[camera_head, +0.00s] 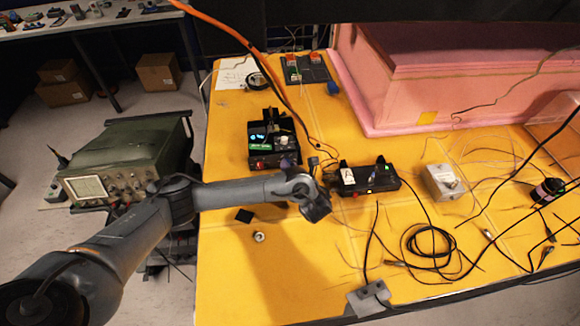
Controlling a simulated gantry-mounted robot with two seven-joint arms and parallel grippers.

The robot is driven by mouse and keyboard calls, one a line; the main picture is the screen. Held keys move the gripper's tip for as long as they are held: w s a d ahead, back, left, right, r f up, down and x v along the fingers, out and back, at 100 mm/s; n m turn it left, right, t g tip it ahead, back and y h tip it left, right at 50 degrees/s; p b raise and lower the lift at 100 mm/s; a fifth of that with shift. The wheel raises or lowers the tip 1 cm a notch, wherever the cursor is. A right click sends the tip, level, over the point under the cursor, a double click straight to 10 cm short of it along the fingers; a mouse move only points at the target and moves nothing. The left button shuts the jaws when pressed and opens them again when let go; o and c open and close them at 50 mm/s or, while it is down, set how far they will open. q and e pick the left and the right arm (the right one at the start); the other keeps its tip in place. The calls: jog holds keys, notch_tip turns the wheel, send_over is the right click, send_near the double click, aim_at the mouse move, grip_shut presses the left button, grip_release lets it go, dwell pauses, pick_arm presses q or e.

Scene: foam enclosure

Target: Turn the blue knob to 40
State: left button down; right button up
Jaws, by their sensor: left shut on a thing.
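My left arm reaches in from the lower left across the yellow table. My left gripper (318,186) is small and dark in this view, at the left end of a low black box (352,180) with a white label marked A and small lit buttons. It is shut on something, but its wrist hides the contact. I cannot make out a blue knob or any scale marks. Another black box (262,150) with a small blue display and a green label stands behind and left of the gripper. My right gripper is not in view.
A grey metal box (443,182) and loose black cables (430,243) lie to the right. A pink foam block (440,85) fills the back right. A green oscilloscope (125,160) stands left of the table. The table's front left is mostly clear. An orange cable hangs across the top.

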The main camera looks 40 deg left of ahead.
pick_arm(q)
jog(key=c, duration=0.9)
grip_release()
jog(key=shift+d, duration=0.1)
jog(key=p+v, duration=0.1)
jog(key=v, duration=0.1)
jog(key=p+v, duration=0.1)
jog(key=v, duration=0.3)
jog(key=shift+r+p, duration=0.3)
jog(key=shift+p, duration=0.1)
jog(key=p+v, duration=0.2)
jog(key=p, duration=0.1)
jog(key=shift+s+d+r, duration=0.2)
jog(key=shift+d, duration=0.1)
jog(key=shift+s+d+p, duration=0.4)
jog(key=shift+d+p, duration=0.25)
jog(key=shift+p, duration=0.35)
jog(key=shift+d, duration=0.15)
